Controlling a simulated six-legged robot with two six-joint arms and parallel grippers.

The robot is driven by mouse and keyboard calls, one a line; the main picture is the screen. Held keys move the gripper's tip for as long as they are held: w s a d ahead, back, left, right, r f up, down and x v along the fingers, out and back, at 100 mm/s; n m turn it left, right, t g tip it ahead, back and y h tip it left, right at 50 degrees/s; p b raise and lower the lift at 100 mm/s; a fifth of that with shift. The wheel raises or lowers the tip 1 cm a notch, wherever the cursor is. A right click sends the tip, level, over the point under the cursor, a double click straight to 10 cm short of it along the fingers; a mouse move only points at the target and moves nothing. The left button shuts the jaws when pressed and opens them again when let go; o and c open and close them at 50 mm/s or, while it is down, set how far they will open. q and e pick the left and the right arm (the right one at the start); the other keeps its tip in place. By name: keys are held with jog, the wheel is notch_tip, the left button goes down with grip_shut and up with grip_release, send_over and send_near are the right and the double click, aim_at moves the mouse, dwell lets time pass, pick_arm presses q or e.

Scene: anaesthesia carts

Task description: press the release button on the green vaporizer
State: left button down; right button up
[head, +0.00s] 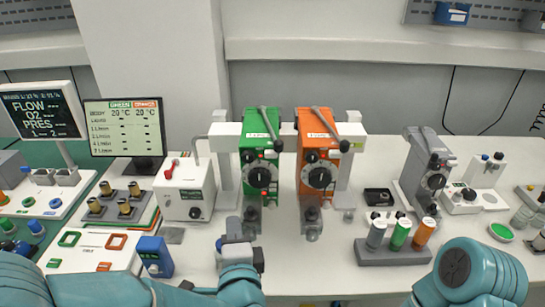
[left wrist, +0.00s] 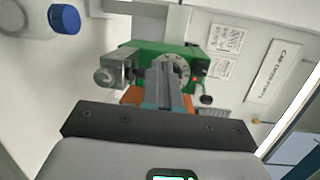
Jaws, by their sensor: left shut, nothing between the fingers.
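The green vaporizer (head: 258,128) hangs upright on a white rail, left of the orange vaporizer (head: 318,150). It has a black dial on its front and a lever on top. My left gripper (head: 236,232) is in front of and below it, at the lower part of the head view. In the left wrist view its shut, empty fingers (left wrist: 167,72) point at the green vaporizer (left wrist: 148,50) and overlap its dial (left wrist: 175,66). A small red spot shows beside the dial. I cannot tell whether the fingers touch anything. My right gripper is out of view.
A white box with a red lever (head: 184,190) stands to the left. A grey rack of coloured cylinders (head: 393,252) and a grey vaporizer (head: 428,170) stand to the right. The counter between is partly clear.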

pick_arm(q)
jog(key=s+d+r+m+t+h, duration=0.1)
jog(key=s+d+r+h, duration=0.2)
jog(key=d+r, duration=0.4)
jog(key=shift+s+r+t+p, duration=0.2)
jog(key=shift+s+t+p, duration=0.2)
jog(key=shift+s, duration=0.15)
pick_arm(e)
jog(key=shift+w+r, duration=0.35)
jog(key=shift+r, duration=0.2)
pick_arm(q)
jog(key=p, duration=0.3)
send_near(271, 157)
jog(key=w, duration=0.7)
jog(key=shift+r, duration=0.15)
jog(key=shift+s, duration=0.1)
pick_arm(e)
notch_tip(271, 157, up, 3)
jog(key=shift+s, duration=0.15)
